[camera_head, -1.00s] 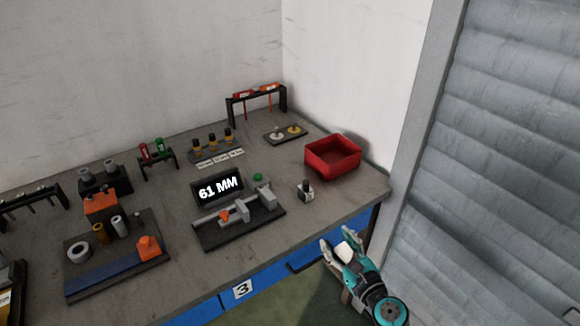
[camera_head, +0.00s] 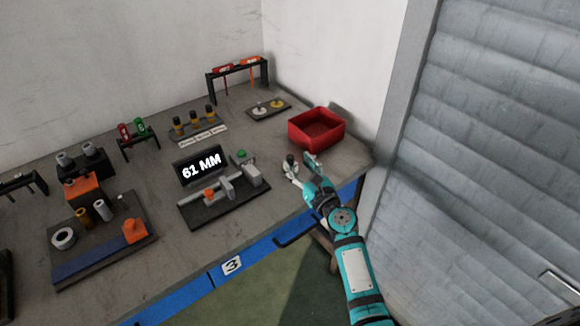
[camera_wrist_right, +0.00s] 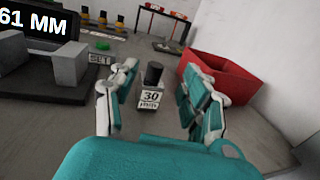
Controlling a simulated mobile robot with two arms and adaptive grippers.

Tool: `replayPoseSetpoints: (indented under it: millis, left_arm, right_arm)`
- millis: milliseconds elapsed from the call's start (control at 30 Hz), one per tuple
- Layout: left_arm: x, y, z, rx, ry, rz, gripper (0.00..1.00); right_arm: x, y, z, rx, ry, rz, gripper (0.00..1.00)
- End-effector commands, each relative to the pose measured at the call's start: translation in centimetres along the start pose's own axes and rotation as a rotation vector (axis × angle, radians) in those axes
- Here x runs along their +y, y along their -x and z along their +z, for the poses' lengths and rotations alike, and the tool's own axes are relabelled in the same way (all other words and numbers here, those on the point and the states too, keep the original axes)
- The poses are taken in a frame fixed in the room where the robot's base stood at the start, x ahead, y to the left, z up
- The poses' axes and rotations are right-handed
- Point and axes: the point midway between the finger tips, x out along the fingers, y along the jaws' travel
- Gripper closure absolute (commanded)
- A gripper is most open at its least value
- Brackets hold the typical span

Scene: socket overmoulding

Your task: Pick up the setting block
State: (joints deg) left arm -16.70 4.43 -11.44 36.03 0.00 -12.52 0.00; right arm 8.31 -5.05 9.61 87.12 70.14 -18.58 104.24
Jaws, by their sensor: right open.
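The setting block is a small metal block (camera_wrist_right: 150,98) with a black knob on top and a label reading 30. It stands upright on the bench, and its dark top shows at the fingers in the head view (camera_head: 290,160). My right gripper (camera_head: 302,168) is open at bench height, its two teal and white fingers to either side of the block's line. In the right wrist view the block appears between the fingers, with a gap on each side. In the head view the near finger partly hides the block. My left gripper is not in view.
A red bin (camera_head: 316,130) stands just behind and right of the gripper. Several racks and parts stand farther left and back. The bench's front edge is close.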

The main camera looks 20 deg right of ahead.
Motion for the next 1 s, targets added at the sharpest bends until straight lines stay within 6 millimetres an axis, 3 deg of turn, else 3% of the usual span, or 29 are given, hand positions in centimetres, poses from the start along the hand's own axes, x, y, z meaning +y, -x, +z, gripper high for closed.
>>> replayPoseSetpoints:
  millis: [300, 600, 900, 1000]
  left_arm:
    - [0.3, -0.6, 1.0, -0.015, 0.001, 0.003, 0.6]
    - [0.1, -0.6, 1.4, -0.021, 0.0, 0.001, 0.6]
    - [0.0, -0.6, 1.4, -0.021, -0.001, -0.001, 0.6]
    - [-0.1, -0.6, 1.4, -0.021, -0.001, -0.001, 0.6]
  right_arm:
    - [0.5, -4.4, -0.1, -0.001, 0.0, 0.0, 0.52]
    - [0.5, -4.8, 0.0, 0.0, 0.0, 0.0, 0.52]
    - [0.5, -4.8, 0.0, 0.0, 0.0, 0.0, 0.92]
    - [0.5, -4.8, 0.0, 0.0, 0.0, 0.0, 1.0]
